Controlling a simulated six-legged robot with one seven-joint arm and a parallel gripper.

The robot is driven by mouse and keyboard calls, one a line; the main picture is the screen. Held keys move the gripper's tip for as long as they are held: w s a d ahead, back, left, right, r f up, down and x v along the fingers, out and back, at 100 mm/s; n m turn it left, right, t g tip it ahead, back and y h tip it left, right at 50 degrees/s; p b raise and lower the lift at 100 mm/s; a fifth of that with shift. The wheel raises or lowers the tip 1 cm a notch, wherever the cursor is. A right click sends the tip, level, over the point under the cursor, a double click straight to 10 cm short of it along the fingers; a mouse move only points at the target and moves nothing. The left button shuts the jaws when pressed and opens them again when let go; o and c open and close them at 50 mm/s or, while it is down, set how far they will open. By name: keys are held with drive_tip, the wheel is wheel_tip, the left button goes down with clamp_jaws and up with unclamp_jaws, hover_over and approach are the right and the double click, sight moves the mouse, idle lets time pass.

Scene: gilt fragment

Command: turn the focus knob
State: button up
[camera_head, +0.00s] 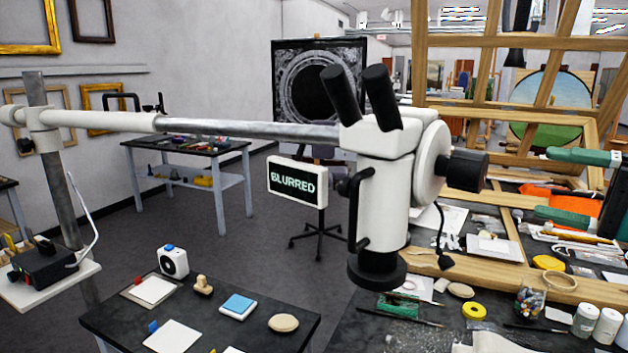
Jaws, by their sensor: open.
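A white stereo microscope (384,195) with two black eyepieces hangs from a horizontal boom. The black focus knob (468,171) sticks out from the round white housing on its right side. A small display (296,182) left of the body reads "BLURRED". My gripper (542,184) is at the right edge, with two green, pale-tipped fingers spread one above the other. It is open and empty, right of the knob and apart from it in the picture. The rest of my gripper is cut off by the frame.
A wooden frame (475,271) lies on the cluttered bench beneath the microscope, with jars (607,325) at the lower right. A wooden lattice (522,42) stands behind the gripper. A low dark table (253,337) with small items stands at lower left.

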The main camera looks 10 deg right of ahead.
sight(458, 171)
drive_tip(key=w+a+n, duration=0.3)
drive_tip(key=w+n, duration=0.1)
drive_tip(key=n, duration=0.1)
drive_tip(key=w+a+n, duration=0.3)
drive_tip(key=w+n, duration=0.1)
drive_tip(key=w+a+n, duration=0.3)
drive_tip(key=w+n, duration=0.1)
drive_tip(key=n, duration=0.1)
drive_tip(key=shift+f+n, duration=0.25)
drive_tip(key=shift+n, duration=0.05)
idle(0.4)
drive_tip(key=c, duration=1)
